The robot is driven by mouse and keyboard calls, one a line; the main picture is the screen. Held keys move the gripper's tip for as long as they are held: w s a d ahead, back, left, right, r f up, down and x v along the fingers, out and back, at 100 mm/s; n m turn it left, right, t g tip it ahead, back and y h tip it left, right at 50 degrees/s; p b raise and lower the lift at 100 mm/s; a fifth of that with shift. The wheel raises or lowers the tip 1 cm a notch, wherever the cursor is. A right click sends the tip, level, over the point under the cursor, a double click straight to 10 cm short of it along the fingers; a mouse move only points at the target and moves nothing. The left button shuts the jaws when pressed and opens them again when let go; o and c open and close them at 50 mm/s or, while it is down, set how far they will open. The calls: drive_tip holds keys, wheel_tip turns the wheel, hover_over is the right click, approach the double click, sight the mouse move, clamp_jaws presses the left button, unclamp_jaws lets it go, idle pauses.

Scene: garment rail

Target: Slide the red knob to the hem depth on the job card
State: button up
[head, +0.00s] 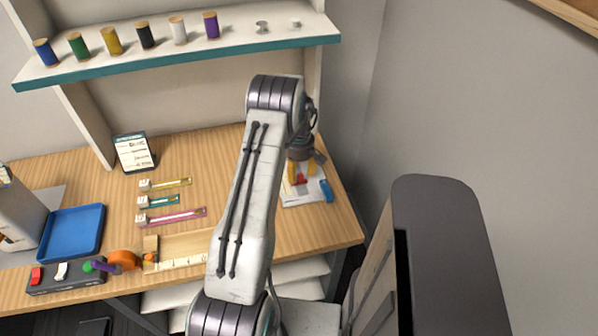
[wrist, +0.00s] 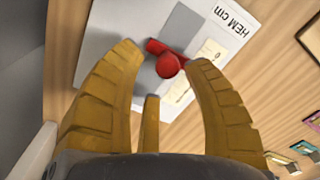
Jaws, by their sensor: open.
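The red knob (head: 301,180) sits on a white and grey gauge board (head: 293,199) at the table's right side. In the wrist view the round red knob (wrist: 171,66), with a red bar beside it, lies between the tips of my gripper's yellow fingers. The board (wrist: 105,35) reads "HEM cm" there. My gripper (head: 302,169) is open and points down over the board, with a gap showing beside the knob. The job card (head: 134,152) stands upright at the back left of the table. Its writing is too small to read.
Several thread spools (head: 111,41) stand on the shelf above. Small coloured rulers (head: 172,216) lie mid-table, left of my arm. A blue tray (head: 72,233) and a dark switch box (head: 66,276) are at the left. A grey wall rises at the right.

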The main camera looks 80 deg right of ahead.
sight(300, 176)
wheel_tip(300, 176, up, 12)
idle(0.6)
drive_tip(key=shift+f, duration=0.1)
drive_tip(key=f+b, duration=0.1)
drive_tip(key=a+f+b, duration=0.1)
drive_tip(key=f, duration=0.1)
drive_tip(key=f+b, duration=0.1)
drive_tip(key=f, duration=0.1)
drive_tip(key=shift+s+a+f+b, duration=0.25)
drive_tip(key=shift+s+b, duration=0.05)
drive_tip(key=shift+b, duration=0.1)
drive_tip(key=shift+d+f+p, duration=0.1)
drive_tip(key=shift+f+p, duration=0.3)
drive_tip(key=shift+f, duration=2.85)
drive_tip(key=shift+c, duration=0.3)
clamp_jaws()
